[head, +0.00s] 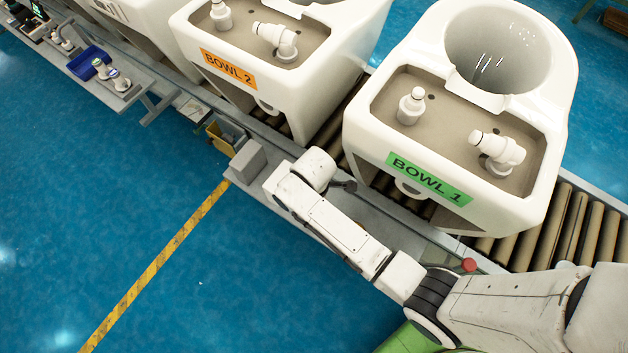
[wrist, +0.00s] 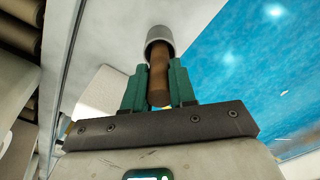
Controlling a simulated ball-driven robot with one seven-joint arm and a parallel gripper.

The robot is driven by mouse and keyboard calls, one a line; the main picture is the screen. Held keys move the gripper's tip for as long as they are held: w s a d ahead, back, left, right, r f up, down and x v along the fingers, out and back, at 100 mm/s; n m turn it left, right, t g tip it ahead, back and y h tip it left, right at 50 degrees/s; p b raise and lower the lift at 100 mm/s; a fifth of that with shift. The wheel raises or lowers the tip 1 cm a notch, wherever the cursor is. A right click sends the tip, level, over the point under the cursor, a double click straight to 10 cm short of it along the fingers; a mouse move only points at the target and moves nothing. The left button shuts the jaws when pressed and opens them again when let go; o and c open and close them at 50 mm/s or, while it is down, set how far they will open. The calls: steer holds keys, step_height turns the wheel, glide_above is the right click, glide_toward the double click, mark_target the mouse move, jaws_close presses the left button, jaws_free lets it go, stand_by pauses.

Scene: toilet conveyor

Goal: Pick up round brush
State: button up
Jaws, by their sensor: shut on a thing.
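The round brush shows in the wrist view as a brown handle (wrist: 158,83) with a wide grey-white round end (wrist: 160,40). My gripper (wrist: 159,76) has its two green fingers shut on the brown handle, one on each side. The grey end sticks out beyond the fingertips, over a pale surface. I cannot tell whether it touches that surface. In the head view my arm reaches over the ledge beside the conveyor, and the brush cannot be made out there.
White toilets marked BOWL 1 (head: 430,178) and BOWL 2 (head: 221,67) stand on the roller conveyor (head: 562,222). A yellow bin (head: 220,139) and a grey block (head: 247,161) are by the ledge. A blue tray (head: 88,62) lies further left. Blue floor in front is clear.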

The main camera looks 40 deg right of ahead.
steer(key=shift+r, duration=0.1)
jaws_close()
step_height(320, 180, up, 10)
steer(key=shift+f+p, duration=0.1)
steer(key=shift+p, duration=0.65)
steer(key=shift+w, duration=0.1)
